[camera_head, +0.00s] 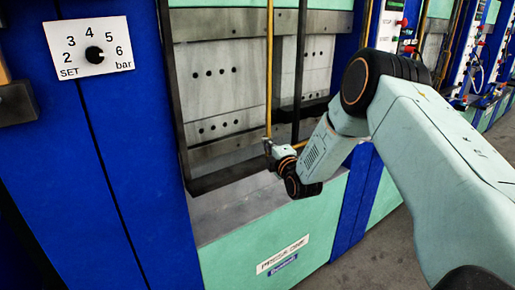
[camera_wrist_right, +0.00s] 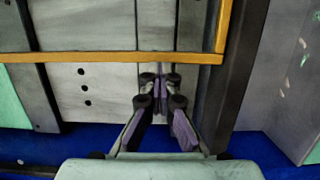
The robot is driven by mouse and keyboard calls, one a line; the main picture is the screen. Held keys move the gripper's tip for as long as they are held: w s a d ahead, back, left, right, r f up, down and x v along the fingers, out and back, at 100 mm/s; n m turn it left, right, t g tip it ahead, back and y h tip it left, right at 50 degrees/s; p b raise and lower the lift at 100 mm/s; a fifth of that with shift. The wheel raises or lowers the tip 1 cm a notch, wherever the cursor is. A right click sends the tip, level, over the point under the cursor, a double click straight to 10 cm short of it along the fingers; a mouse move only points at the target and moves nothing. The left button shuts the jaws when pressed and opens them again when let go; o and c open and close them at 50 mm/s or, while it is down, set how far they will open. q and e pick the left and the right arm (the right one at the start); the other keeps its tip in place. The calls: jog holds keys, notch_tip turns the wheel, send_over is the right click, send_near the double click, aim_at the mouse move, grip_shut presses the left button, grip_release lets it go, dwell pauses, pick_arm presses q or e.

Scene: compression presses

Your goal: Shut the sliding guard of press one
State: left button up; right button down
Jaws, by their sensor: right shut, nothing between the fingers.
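Press one, labelled on its green front (camera_head: 225,262), has an open-looking bay with grey plates. The guard's yellow upright (camera_head: 269,75) stands across the middle of the bay, with another yellow upright (camera_head: 367,22) to its right. My right gripper (camera_head: 270,150) is at the lower end of the first upright, shut and empty. In the right wrist view the gripper's purple-padded fingers (camera_wrist_right: 160,82) are together just below the yellow bar (camera_wrist_right: 100,57) in the picture. Whether they touch it I cannot tell. My left gripper is out of view.
A blue column with a pressure dial (camera_head: 94,55) stands left of the bay. A dark post (camera_head: 300,70) stands right of the first yellow upright. Further presses and a control panel (camera_head: 390,25) are at the right. Grey floor (camera_head: 375,258) is clear at the lower right.

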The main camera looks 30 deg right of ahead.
aim_at(295, 129)
jog(key=d, duration=0.4)
jog(key=d+b, duration=0.1)
jog(key=d, duration=0.3)
jog(key=w+d, duration=0.1)
jog(key=d, duration=0.3)
jog(key=shift+w+d+r, duration=0.1)
jog(key=shift+d+r, duration=0.1)
jog(key=shift+d, duration=0.25)
jog(key=shift+r, duration=0.15)
